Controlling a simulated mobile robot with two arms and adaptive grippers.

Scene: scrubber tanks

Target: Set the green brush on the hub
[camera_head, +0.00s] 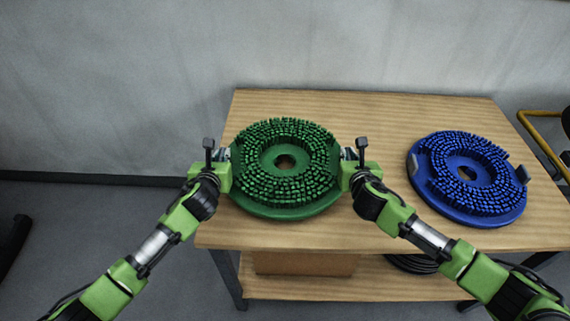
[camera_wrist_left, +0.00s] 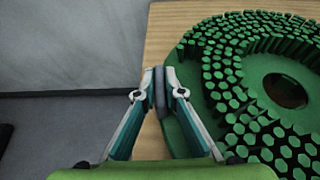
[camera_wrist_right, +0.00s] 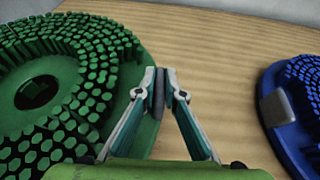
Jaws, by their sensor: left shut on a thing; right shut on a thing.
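The green brush (camera_head: 285,205) is a round disc with bristles facing up and a hole in its middle, at the left part of the wooden table. My left gripper (camera_head: 228,158) is at its left edge, shut on a dark upright tab there; the left wrist view shows the fingertips (camera_wrist_left: 159,88) closed on it. My right gripper (camera_head: 345,157) is at the opposite edge, shut on a like tab; the right wrist view shows those fingertips (camera_wrist_right: 159,88). I cannot tell whether the brush touches the table. No hub is visible.
A blue brush (camera_head: 467,178) of the same kind lies on the right part of the wooden table (camera_head: 380,235). A cardboard box (camera_head: 300,263) and a black coil (camera_head: 412,263) are on the lower shelf. A yellow rail (camera_head: 545,145) stands at the far right. A grey wall is behind.

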